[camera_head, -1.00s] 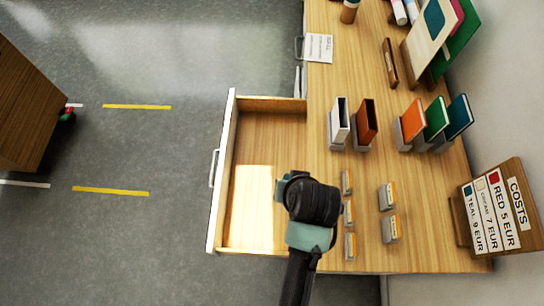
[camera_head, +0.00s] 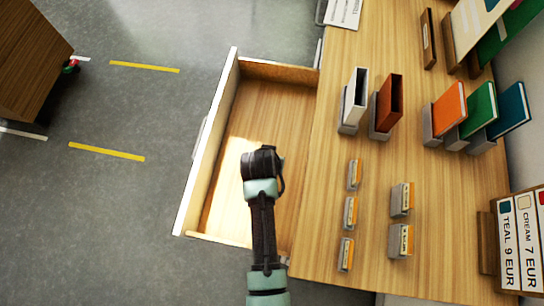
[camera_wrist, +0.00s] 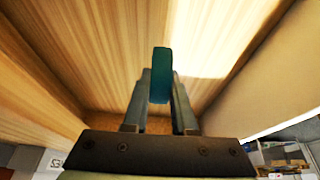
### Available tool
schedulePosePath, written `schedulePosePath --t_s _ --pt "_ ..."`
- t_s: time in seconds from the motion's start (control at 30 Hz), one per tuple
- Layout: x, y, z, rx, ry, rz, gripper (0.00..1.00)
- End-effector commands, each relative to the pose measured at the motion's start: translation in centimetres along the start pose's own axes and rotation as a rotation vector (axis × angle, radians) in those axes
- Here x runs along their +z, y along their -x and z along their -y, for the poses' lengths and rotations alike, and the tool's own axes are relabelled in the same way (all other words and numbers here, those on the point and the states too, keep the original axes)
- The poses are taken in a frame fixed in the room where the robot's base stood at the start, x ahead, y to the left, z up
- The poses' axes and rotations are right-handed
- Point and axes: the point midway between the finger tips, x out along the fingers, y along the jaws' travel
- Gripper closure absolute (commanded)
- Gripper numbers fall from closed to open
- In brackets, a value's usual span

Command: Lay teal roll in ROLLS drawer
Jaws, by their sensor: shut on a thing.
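The open drawer (camera_head: 280,105) sticks out from the left side of the wooden table and looks empty. No ROLLS label is readable on it. My gripper (camera_head: 263,163) is over the drawer's middle in the head view, with my arm reaching in from the bottom. In the wrist view my gripper is shut on the teal roll (camera_wrist: 161,72), which stands out between the two fingers. The drawer's wooden inside fills much of the wrist view. The roll is hidden in the head view. I cannot tell how high it is above the drawer floor.
The table (camera_head: 345,270) carries several small grey holders with cards, a white case (camera_head: 357,95), a red-brown case (camera_head: 390,103) and upright books in orange, green and teal. A costs sign (camera_head: 520,240) stands at right.

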Motion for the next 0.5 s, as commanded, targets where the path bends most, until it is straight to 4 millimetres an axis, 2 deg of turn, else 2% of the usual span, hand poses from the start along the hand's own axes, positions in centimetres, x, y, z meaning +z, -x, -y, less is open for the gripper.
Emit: schedulePosePath --t_s 0.3,0.5 --pt "1.5 -3.6 0.0 -0.001 0.001 0.000 1.00" --pt "1.7 -4.3 0.0 -0.001 0.000 -0.002 1.00"
